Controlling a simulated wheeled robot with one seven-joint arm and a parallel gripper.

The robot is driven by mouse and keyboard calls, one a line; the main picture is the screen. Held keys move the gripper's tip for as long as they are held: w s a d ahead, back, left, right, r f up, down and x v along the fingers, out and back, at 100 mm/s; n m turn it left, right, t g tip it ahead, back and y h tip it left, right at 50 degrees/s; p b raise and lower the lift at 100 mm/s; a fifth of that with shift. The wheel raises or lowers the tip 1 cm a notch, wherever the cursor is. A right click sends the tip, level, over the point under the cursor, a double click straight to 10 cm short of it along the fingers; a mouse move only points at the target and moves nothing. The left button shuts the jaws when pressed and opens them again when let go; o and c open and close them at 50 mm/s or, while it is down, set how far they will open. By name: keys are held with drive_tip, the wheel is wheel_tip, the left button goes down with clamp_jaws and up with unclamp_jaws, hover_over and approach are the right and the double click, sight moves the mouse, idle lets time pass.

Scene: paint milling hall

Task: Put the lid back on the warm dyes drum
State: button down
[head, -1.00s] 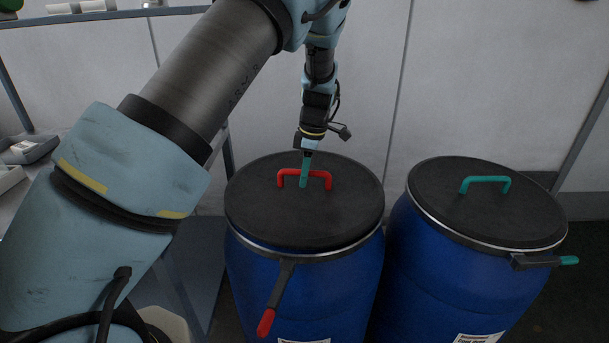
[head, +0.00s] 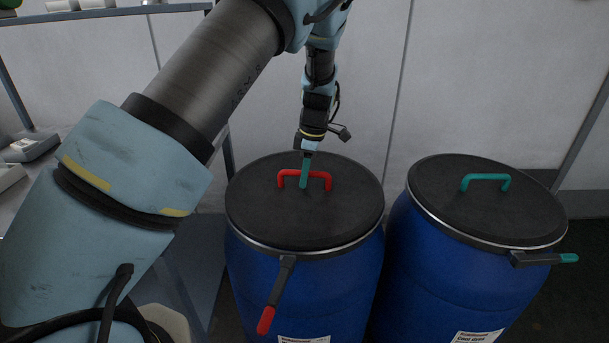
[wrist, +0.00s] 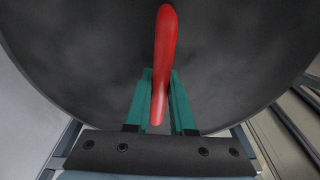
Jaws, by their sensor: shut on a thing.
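A black round lid (head: 260,215) with a red handle (head: 327,178) lies on the top of the left blue drum (head: 340,285). The lid looks level with the drum's rim, as far as this view shows. My gripper (head: 304,184) points down at the middle of the lid, its teal fingers shut on the red handle. In the wrist view the red handle (wrist: 165,50) runs between the two fingers (wrist: 160,105), above the dark lid (wrist: 235,60). A lever (head: 275,295) with a red tip hangs down the drum's front. The left drum's label is cut off at the bottom edge.
A second blue drum (head: 450,270) stands close on the right, with a black lid (head: 440,200), a teal handle (head: 487,179) and a teal-tipped lever (head: 545,259). Its label reads "Cool dyes". A pale wall (head: 450,80) stands behind. A shelf rack (head: 110,14) is at left.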

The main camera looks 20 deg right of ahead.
drive_tip(key=shift+f, duration=0.45)
drive_tip(key=c, duration=0.7)
unclamp_jaws()
drive_tip(key=shift+f, duration=0.1)
drive_tip(key=r, duration=0.3)
drive_tip(key=d+r+b, duration=0.1)
drive_tip(key=r, duration=0.3)
drive_tip(key=r+b, duration=0.1)
drive_tip(key=r, duration=0.3)
drive_tip(key=shift+s+d, duration=0.2)
drive_tip(key=shift+s, duration=0.2)
drive_tip(key=shift+f, duration=0.1)
